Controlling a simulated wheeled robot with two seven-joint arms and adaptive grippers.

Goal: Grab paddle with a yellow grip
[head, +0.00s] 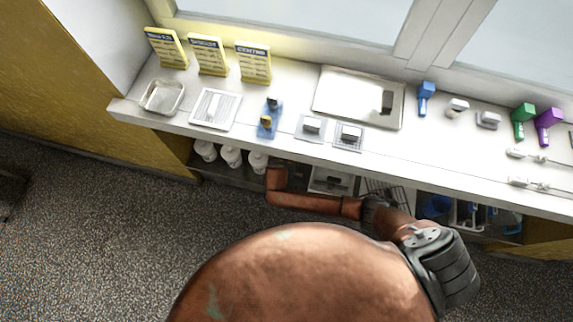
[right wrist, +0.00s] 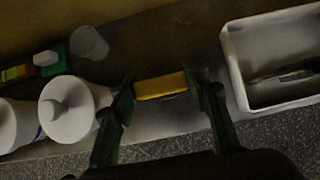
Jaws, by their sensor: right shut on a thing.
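The yellow grip (right wrist: 160,86) of the paddle shows in the right wrist view as a short yellow bar. My right gripper (right wrist: 168,92) is shut on it, with one dark finger at each end of the bar. The rest of the paddle cannot be made out. In the head view my right arm reaches toward the lower shelf under the counter, and its gripper is hidden there. My left gripper is not in view.
White bottles (right wrist: 70,108) stand left of my right gripper, and a white tray (right wrist: 237,70) with a dark tool lies to its right. The counter (head: 240,140) above holds yellow signs (head: 208,56), a metal tray (head: 340,98) and several small items.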

